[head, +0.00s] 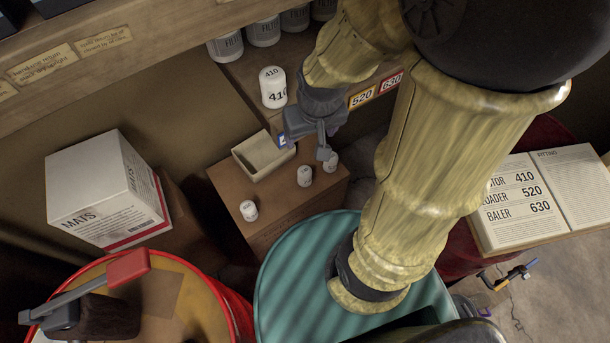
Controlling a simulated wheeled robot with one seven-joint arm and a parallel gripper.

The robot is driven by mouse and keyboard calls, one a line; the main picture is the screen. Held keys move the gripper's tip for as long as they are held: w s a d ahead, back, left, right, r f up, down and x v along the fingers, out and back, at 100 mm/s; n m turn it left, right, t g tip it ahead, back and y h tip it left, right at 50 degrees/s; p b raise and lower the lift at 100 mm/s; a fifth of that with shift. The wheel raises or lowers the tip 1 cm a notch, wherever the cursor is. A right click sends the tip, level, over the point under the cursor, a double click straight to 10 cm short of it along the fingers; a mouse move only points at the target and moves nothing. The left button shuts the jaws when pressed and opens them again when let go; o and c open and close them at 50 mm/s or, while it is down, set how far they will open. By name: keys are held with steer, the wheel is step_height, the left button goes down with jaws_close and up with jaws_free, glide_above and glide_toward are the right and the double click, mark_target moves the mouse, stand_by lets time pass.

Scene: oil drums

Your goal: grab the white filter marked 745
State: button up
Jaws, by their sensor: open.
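No label reading 745 can be made out in the head view. Three small white canisters stand on a brown box (290,205): a left one (249,210), a middle one (305,176) and a right one (331,163). Their dark marks are too small to read. A larger white filter (272,88) marked 410 stands on the shelf behind. My gripper (304,149) is open above the back of the brown box, near the middle and right canisters. One finger partly covers the right canister. I cannot tell whether it touches it.
An open cream tray (248,174) sits on the brown box, left of my gripper. A MATS box (100,190), teal drum (285,265) and open manual (515,200) surround the area.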

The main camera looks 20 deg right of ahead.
steer(key=b+x, duration=0.3)
steer(key=shift+s, duration=0.35)
